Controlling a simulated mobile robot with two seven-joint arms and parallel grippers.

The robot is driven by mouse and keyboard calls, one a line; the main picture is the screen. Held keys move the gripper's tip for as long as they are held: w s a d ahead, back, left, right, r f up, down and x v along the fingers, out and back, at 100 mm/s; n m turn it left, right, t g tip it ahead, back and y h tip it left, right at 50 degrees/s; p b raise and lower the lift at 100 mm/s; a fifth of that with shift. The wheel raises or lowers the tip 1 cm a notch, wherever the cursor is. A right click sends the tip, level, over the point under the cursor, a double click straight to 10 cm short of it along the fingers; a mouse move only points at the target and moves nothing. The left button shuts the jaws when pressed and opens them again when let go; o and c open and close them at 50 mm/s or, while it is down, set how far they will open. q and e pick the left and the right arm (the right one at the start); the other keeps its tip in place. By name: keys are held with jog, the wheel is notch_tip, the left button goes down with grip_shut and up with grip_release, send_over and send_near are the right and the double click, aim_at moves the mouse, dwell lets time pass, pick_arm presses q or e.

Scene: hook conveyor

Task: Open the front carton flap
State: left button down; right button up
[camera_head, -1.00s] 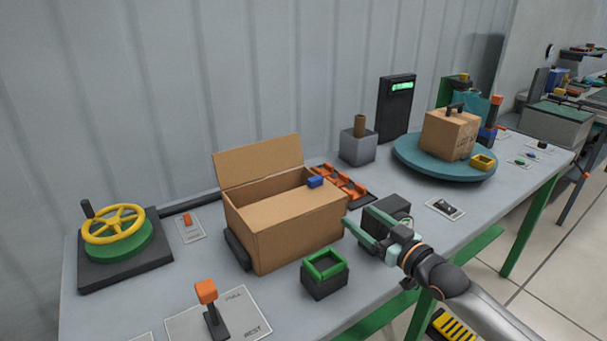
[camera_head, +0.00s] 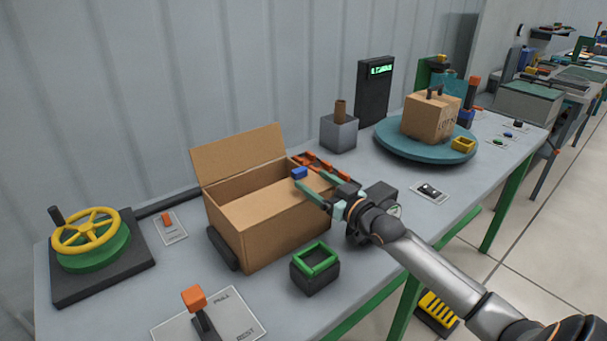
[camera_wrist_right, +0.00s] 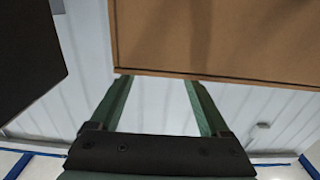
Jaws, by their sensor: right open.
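The brown carton (camera_head: 268,235) stands on the table left of centre in the head view. Its back flap (camera_head: 238,153) stands upright. Its front flap (camera_head: 262,205) lies nearly flat over the front of the opening, leaving a gap behind it. A blue tab (camera_head: 299,173) sits at the flap's right rear. My right gripper (camera_head: 314,180) is open and empty at the carton's right end, its fingertips close to the blue tab; I cannot tell whether they touch. In the right wrist view, the fingers (camera_wrist_right: 157,82) are apart below a brown cardboard panel (camera_wrist_right: 220,35). My left gripper is out of view.
A green-rimmed black box (camera_head: 315,267) stands just in front of the carton. An orange-topped lever (camera_head: 194,299) is at front left, a yellow handwheel (camera_head: 86,232) at far left. Behind are orange racks (camera_head: 318,163) and a teal turntable (camera_head: 395,145) with a small carton.

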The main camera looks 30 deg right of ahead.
aim_at(302, 173)
jog(key=shift+w+a, duration=0.2)
jog(key=shift+w, duration=2.2)
jog(key=shift+c, duration=0.2)
grip_shut()
